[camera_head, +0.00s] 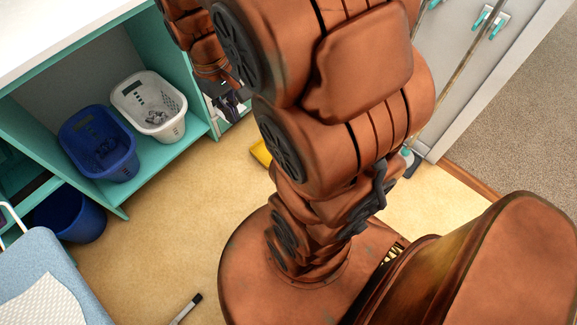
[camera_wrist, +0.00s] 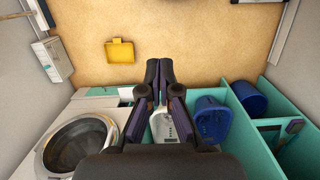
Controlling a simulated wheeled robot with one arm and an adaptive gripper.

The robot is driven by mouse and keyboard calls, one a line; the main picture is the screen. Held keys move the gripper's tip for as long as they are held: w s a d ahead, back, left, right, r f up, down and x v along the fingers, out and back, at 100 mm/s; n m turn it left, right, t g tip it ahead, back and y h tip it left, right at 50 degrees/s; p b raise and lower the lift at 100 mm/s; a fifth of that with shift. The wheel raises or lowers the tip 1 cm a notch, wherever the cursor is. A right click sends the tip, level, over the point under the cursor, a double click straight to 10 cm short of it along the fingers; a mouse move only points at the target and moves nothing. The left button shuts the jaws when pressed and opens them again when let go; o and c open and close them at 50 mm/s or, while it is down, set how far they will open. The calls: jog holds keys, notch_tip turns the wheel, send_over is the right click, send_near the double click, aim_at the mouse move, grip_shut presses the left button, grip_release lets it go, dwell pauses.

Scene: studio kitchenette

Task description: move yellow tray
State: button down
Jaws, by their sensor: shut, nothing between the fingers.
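The yellow tray (camera_wrist: 119,50) lies on the tan floor, in the upper left part of the wrist view. In the head view only a small yellow piece (camera_head: 260,153) shows; my arm hides the rest. My gripper (camera_wrist: 159,72) is shut and empty in the wrist view. Its dark fingertips are apart from the tray, to its right in that view. In the head view my gripper (camera_head: 232,103) is by the right end of the teal shelf unit, partly hidden by my arm.
A white basket (camera_head: 127,93) and a blue basket (camera_head: 78,160) stand in the teal shelf unit (camera_head: 165,168). A dark blue bin (camera_head: 72,222) stands on the floor. A washing machine (camera_wrist: 78,146) is at lower left in the wrist view. Floor around the tray looks clear.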

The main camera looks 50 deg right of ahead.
jog(key=w+d+f+b, duration=0.4)
jog(key=d+f, duration=0.2)
jog(key=f, duration=0.4)
jog(key=w+d+f+b, duration=0.35)
jog(key=d+f, duration=0.35)
jog(key=f, duration=0.3)
jog(key=w+d+f+b, duration=0.4)
jog(key=d+f+b, duration=0.15)
jog(key=f, duration=0.45)
jog(key=shift+t, duration=0.7)
jog(key=s+d+f+b, duration=0.1)
jog(key=d+f+b, duration=0.4)
jog(key=f, duration=1.2)
jog(key=s+d+f+b, duration=0.1)
jog(key=d+f+b, duration=0.3)
jog(key=f, duration=1.4)
jog(key=s+d+f+b, duration=0.1)
jog(key=d+f+b, duration=0.4)
jog(key=f, duration=1.2)
jog(key=shift+s+d+f+b, duration=0.15)
jog(key=shift+s+d+b, duration=0.15)
jog(key=shift+b, duration=1.25)
jog(key=shift+w+d+b, duration=0.15)
jog(key=shift+w+b, duration=0.4)
jog(key=shift+w, duration=0.7)
jog(key=shift+w+b, duration=0.3)
jog(key=shift+w, duration=0.45)
jog(key=shift+r, duration=0.2)
jog(key=shift+w, duration=0.1)
